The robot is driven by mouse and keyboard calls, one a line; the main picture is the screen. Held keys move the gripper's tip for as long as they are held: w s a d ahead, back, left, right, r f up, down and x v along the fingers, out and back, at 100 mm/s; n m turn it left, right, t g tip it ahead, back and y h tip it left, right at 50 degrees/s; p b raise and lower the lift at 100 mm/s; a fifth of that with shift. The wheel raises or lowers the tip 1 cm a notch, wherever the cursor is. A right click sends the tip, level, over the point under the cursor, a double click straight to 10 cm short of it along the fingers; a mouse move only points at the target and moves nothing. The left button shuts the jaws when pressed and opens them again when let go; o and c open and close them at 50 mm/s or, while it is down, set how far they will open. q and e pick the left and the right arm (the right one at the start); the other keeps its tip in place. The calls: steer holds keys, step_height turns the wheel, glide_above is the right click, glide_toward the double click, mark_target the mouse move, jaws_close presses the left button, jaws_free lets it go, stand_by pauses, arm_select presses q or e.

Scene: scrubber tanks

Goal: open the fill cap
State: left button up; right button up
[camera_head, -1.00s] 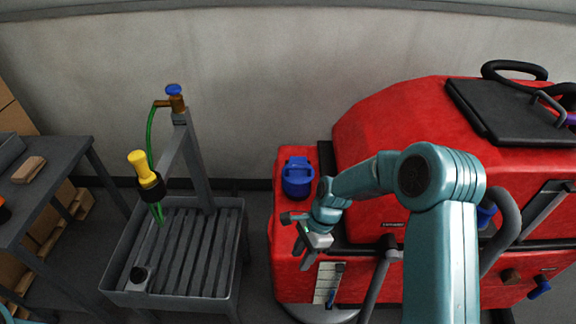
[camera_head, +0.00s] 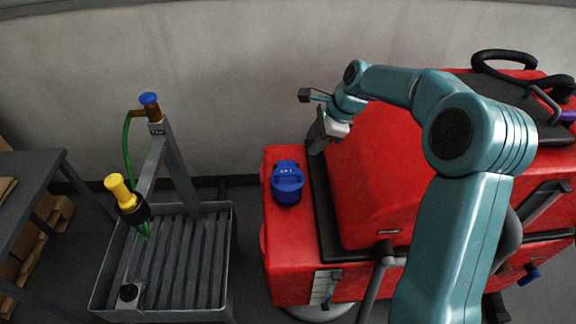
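The blue fill cap (camera_head: 287,181) sits on the red scrubber machine (camera_head: 283,243), near its left end, and looks seated on its neck. My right gripper (camera_head: 308,122) is raised above and to the right of the cap, near the black edge strip of the machine. Its two dark fingers are spread apart with nothing between them, and it does not touch the cap. My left gripper is not in view.
A grey drain stand (camera_head: 228,262) with a slatted basin is left of the machine, holding a yellow nozzle (camera_head: 121,190), green hose and blue-handled tap (camera_head: 149,99). A dark table (camera_head: 28,190) is at far left. Space above the cap is clear.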

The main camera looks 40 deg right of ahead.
mark_target(290, 175)
steer(key=p+x, duration=0.2)
steer(key=x, duration=1.3)
steer(key=shift+w+a, duration=0.15)
steer(key=shift+a, duration=0.05)
steer(key=shift+f, duration=0.2)
steer(key=c, duration=0.4)
jaws_close()
